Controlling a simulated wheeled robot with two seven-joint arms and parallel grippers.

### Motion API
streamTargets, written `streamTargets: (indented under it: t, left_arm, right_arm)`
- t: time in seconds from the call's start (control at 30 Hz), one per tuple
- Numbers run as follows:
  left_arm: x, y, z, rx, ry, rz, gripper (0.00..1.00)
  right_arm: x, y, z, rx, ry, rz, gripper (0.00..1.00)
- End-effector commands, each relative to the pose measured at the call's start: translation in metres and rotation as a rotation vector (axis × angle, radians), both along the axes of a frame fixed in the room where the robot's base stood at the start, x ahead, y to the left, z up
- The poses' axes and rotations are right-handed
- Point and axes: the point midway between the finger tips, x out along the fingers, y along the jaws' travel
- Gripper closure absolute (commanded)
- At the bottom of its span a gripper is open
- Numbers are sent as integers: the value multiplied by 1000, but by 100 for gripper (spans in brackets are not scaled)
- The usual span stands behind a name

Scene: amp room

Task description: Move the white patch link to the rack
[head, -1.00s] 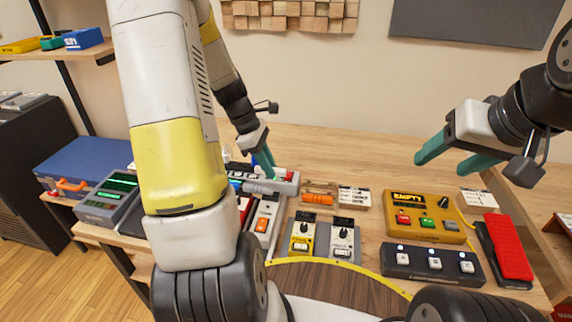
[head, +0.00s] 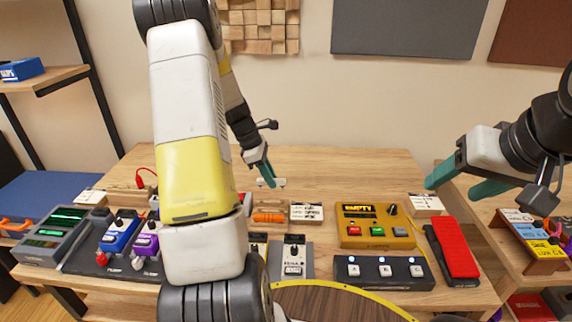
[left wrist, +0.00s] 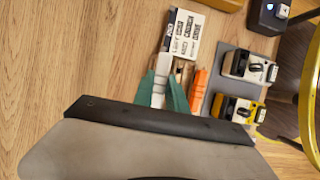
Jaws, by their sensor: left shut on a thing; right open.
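My left gripper (head: 267,176) is shut on the white patch link (head: 281,182), of which small white ends show beside the fingertips. In the left wrist view the white link (left wrist: 159,88) lies between the teal fingers. In the head view the gripper appears behind an orange link (head: 268,217); its height over the table is hard to tell. My right gripper (head: 462,182) is open and empty at the right. A wooden stand (head: 548,267) with white, blue and yellow labels stands at far right; I cannot tell whether it is the rack.
A white printed card (head: 306,211) lies beside the orange link. A yellow box (head: 375,240), a black switch box (head: 383,285) and a red pedal (head: 455,247) stand to the right. Blue and purple pedals (head: 121,236) stand left. The table's back is mostly clear.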

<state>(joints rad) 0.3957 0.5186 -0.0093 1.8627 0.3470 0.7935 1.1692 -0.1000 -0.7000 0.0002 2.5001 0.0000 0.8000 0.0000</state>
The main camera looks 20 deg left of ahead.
Motion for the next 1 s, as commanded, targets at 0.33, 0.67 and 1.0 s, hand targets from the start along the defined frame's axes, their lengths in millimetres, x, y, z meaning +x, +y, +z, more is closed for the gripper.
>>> streamTargets:
  t: [0.33,0.67,1.0]
  left_arm:
    - [0,0,-34,-1,1,1,100]
    - [0,0,-47,0,0,0,100]
    - [0,0,-47,0,0,-1,100]
  right_arm:
    - [0,0,0,0,0,0,39]
    - [0,0,0,0,0,0,39]
    - [0,0,0,0,0,0,39]
